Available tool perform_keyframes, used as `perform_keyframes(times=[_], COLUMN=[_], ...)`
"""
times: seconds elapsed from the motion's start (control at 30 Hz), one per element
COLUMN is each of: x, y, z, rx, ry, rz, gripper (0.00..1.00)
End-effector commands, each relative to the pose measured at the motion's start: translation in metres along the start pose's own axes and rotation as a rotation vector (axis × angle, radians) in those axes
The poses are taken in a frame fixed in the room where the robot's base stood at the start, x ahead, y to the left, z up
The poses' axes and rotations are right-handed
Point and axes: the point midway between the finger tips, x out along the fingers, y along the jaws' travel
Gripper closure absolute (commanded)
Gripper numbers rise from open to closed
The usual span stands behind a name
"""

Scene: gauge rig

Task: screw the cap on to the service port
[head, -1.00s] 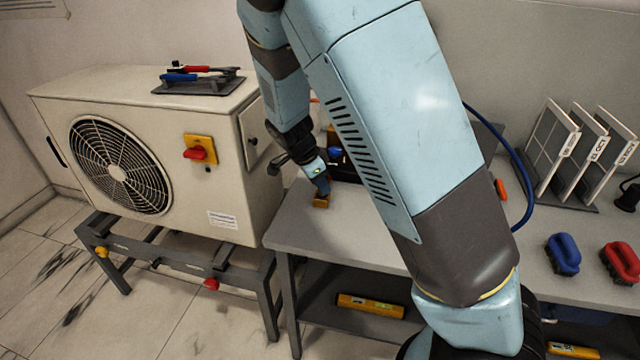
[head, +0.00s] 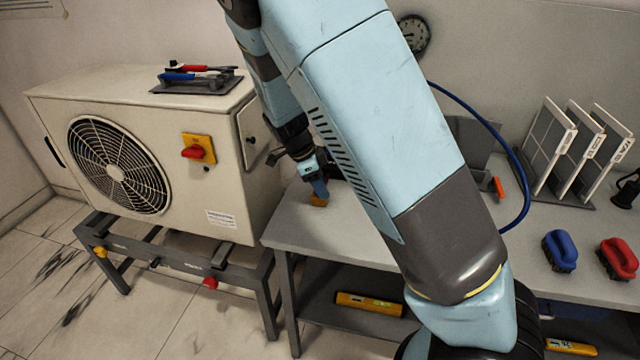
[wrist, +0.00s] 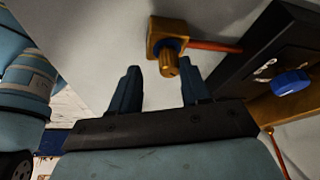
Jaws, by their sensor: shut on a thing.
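A brass block (wrist: 158,30) with a copper-coloured pipe on one side stands on the bench top; it also shows at the bench's left end in the head view (head: 318,201). A round brass piece (wrist: 170,66) projects from it towards my gripper, in line with the gap between the fingers; I take it for the cap at the service port. My gripper (wrist: 160,72) is at this piece, with its two blue fingers either side in the wrist view. How far the cap is seated, and the port's thread, cannot be seen.
A dark panel with a blue knob (wrist: 291,82) stands close right of the fingers. The outdoor fan unit (head: 150,145) stands left of the bench (head: 345,235). A blue hose (head: 528,180), filter panels (head: 560,150), a blue brush (head: 561,251) and a red brush (head: 617,258) are at the right.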

Motion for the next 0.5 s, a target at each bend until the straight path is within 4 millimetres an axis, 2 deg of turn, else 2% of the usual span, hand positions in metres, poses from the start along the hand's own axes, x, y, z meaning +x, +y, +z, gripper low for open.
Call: perform_keyframes(times=[0.07,0.1,0.4,0.5], x=[0.0007,0.0006,0.0000,-0.0002], y=[0.0013,0.0011,-0.0005,-0.0007], z=[-0.0001,-0.0001,-0.0005,-0.0005], rx=[-0.001,-0.001,0.001,0.001], ry=[0.001,0.001,0.000,0.000], rz=[0.003,0.003,-0.001,-0.001], gripper=[0.61,0.53,0.25,0.24])
